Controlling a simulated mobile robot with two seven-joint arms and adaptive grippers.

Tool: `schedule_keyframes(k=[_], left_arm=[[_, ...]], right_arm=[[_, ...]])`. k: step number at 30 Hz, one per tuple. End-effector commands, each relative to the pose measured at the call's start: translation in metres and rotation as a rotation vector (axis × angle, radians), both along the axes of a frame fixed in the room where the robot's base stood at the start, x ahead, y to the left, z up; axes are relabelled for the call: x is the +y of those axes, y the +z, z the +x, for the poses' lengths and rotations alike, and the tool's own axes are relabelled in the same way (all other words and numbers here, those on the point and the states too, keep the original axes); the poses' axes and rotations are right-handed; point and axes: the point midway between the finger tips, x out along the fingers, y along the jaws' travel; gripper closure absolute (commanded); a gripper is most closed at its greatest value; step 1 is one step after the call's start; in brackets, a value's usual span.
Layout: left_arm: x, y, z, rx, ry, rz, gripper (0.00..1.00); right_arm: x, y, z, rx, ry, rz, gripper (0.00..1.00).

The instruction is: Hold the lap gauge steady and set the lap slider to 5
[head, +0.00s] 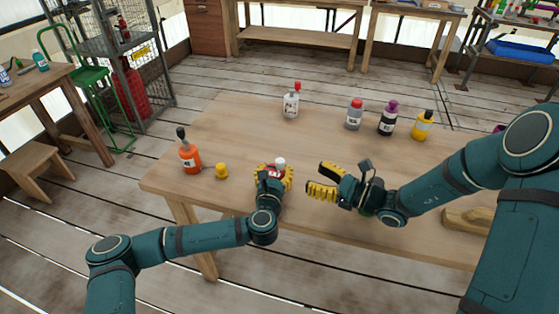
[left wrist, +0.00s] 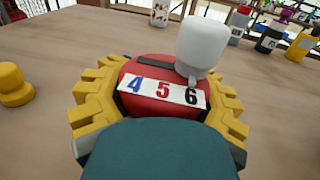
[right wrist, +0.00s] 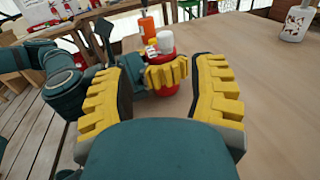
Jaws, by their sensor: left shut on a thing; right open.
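The lap gauge (left wrist: 150,72) is a red, round body with a white strip marked 4, 5, 6 and a dark slot behind it. Its white slider knob (left wrist: 203,45) stands at the right end, behind the 6. My left gripper (head: 273,175) is shut around the gauge, yellow fingers on both sides, at the table's front edge. The gauge also shows in the right wrist view (right wrist: 168,86), partly hidden by a left finger, with the knob (right wrist: 164,42) on top. My right gripper (head: 321,180) is open and empty, just right of the gauge, fingers pointing towards it.
On the wooden table (head: 240,130) stand an orange bottle (head: 190,158), a yellow knob-like piece (head: 221,171), a white bottle (head: 291,106), and grey (head: 354,116), black (head: 387,120) and yellow (head: 423,127) bottles. The table's middle is clear.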

Motion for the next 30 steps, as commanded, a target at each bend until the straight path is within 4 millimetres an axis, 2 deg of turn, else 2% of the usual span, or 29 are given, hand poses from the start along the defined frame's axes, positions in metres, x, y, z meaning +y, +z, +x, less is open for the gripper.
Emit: schedule_keyframes(k=[5, 21, 30], left_arm=[[0.0, 0.0, 0.0, 0.001, 0.0, 0.0, 0.92], [0.0, 0.0, 0.0, 0.001, 0.0, 0.0, 0.92], [0.0, 0.0, 0.0, 0.001, 0.001, 0.0, 0.92]], right_arm=[[0.003, -0.002, 0.006, -0.005, -0.029, -0.001, 0.43], [0.08, -0.002, 0.056, -0.005, -0.025, -0.002, 0.43], [0.096, -0.002, 0.068, -0.004, -0.028, -0.003, 0.43]])
